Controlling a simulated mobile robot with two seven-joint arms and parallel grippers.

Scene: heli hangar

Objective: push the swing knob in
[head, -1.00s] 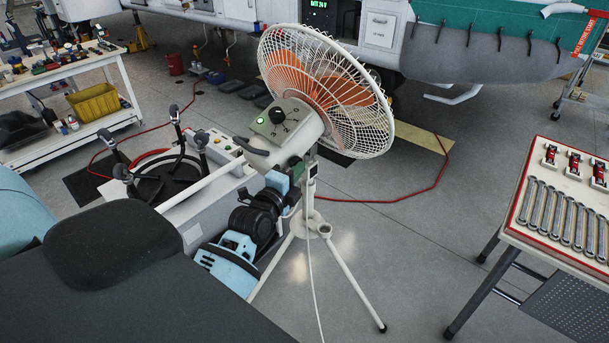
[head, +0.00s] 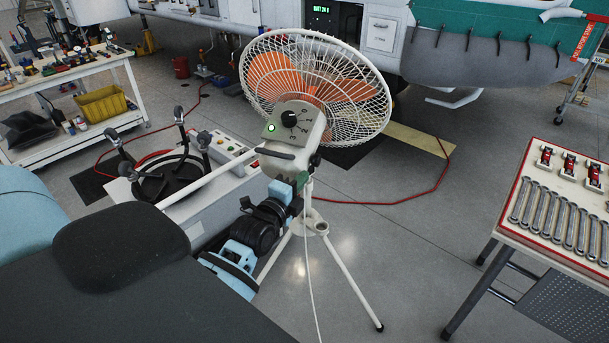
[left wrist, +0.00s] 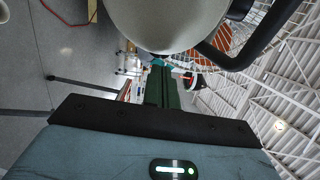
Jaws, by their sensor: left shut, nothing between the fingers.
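A white pedestal fan with an orange rotor (head: 316,85) stands on a tripod. The back of its motor housing (head: 301,138) has a black speed dial (head: 291,119), printed numbers and a lit green lamp. A dark bar handle (head: 275,153) sticks out at the housing's lower left. A small dark knob (head: 315,160) shows at the housing's lower right; I cannot tell whether it is the swing knob. My left gripper (head: 303,180) is shut and empty, just below the housing. In the left wrist view, its green fingers (left wrist: 165,88) lie below the pale housing (left wrist: 165,20); contact is unclear.
A table with wrenches (head: 562,218) stands at the right. A white cart with a black ring and grips (head: 168,175) is left of the fan. A workbench (head: 60,80) is at the back left. Clear floor lies between fan and right table.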

